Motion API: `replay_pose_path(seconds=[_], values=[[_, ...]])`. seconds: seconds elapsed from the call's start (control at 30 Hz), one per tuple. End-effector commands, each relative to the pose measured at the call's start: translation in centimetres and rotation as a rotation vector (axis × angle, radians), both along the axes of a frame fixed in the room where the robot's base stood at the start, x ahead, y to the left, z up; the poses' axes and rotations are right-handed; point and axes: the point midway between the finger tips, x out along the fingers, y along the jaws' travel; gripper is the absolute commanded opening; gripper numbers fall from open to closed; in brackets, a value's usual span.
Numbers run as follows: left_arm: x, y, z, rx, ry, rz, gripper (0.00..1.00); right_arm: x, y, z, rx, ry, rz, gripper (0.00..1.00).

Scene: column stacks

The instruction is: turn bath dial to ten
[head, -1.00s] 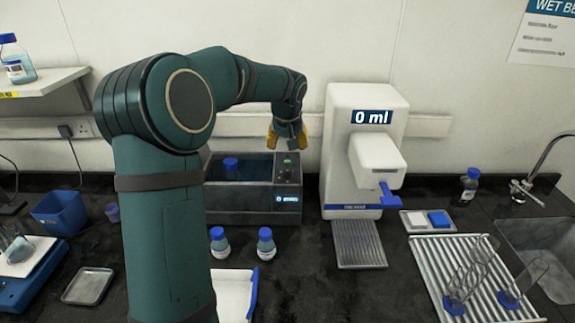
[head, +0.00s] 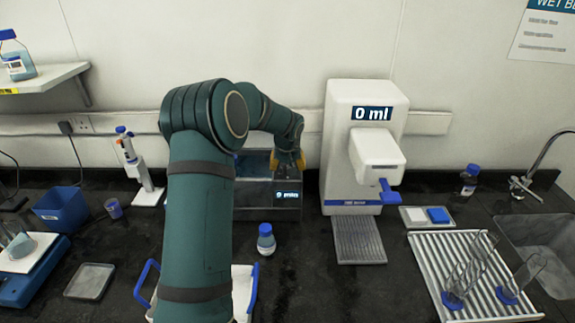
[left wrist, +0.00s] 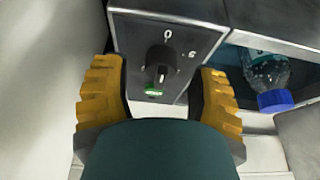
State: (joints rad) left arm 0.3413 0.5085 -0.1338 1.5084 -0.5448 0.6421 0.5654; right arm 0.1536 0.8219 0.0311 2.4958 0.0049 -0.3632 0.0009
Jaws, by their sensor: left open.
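The bath (head: 262,208) is a dark grey box with a lit label on its front, standing at the back of the bench behind my left arm. Its dial (left wrist: 160,58) is a black knob with a pale pointer, in the left wrist view. A 0 mark is printed above it and what looks like a 5 at its right. A small green light or button sits just below the knob. My left gripper (left wrist: 160,82) is open, with its yellow fingers on either side of the dial and apart from it. In the head view my left gripper (head: 289,160) hides the dial.
A white dispenser (head: 362,120) reading 0 ml stands close to the right of the bath. A blue-capped bottle (head: 266,240) stands in front of it. Another bottle (left wrist: 268,75) is inside the bath. A ribbed rack (head: 425,270) holds glassware at right.

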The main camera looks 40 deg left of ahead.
Motion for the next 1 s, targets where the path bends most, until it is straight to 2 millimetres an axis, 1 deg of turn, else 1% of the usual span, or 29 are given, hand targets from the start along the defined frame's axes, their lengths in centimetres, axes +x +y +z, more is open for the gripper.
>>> replay_pose_path(seconds=[0.2, 0.23, 0.27, 0.3, 0.37, 0.4, 0.77, 1.0], values=[[0.01, 0.02, 0.01, 0.001, -0.001, 0.000, 0.59, 0.00, 0.00, 0.01, 0.000, 0.000, 0.000, 0.00], [0.01, 0.02, 0.01, 0.001, -0.001, 0.000, 0.55, 0.00, 0.00, 0.01, 0.000, 0.000, 0.000, 0.00], [0.01, 0.02, 0.01, 0.001, -0.001, 0.000, 0.44, 0.00, 0.00, 0.01, 0.000, 0.000, 0.000, 0.00], [0.01, 0.02, 0.01, 0.001, -0.001, 0.000, 0.30, 0.00, 0.00, 0.01, 0.000, 0.000, 0.000, 0.00], [0.00, 0.02, 0.02, 0.001, -0.001, 0.000, 0.09, 0.00, 0.00, 0.01, 0.000, 0.000, 0.000, 0.00], [0.00, 0.02, 0.02, 0.001, -0.001, 0.000, 0.00, 0.01, 0.00, 0.00, 0.000, 0.000, 0.000, 0.00], [-0.01, 0.04, -0.01, 0.001, 0.001, -0.007, 0.00, 0.01, 0.00, 0.02, 0.000, 0.000, 0.000, 0.00], [-0.05, 0.10, 0.00, -0.001, -0.001, -0.082, 0.00, 0.00, -0.01, 0.28, 0.000, 0.000, 0.000, 0.00]])
